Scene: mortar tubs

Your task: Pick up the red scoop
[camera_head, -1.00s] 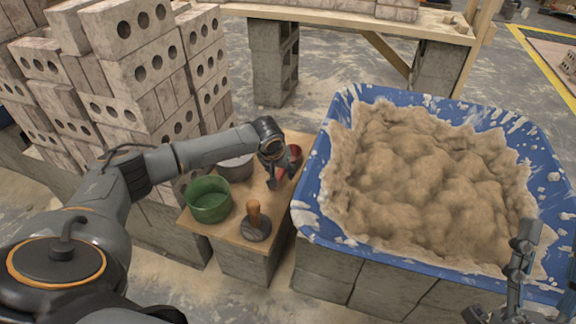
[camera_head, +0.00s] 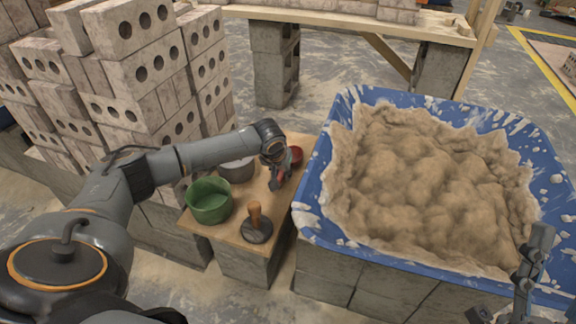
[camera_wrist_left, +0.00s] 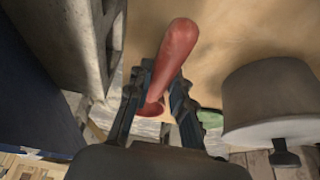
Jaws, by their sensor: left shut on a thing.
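The red scoop (camera_head: 295,155) is on the far right part of the small wooden board, beside the blue tub. In the left wrist view its smooth red handle (camera_wrist_left: 179,42) runs up between my fingers. My left gripper (camera_head: 278,180) points down over the board and is shut on the scoop; it also shows in the left wrist view (camera_wrist_left: 162,88). The fingers and wrist partly hide the scoop in the head view. I cannot tell whether the scoop still touches the board. My right gripper (camera_head: 527,275) is over the tub's near right corner, and its jaws are unclear.
A green bucket (camera_head: 209,203), a grey bucket (camera_head: 237,170) and a wooden-handled float (camera_head: 256,230) crowd the board (camera_head: 228,237). The blue tub (camera_head: 313,185) of mortar (camera_head: 430,180) stands close on the right. Stacked bricks (camera_head: 140,75) rise behind my left arm.

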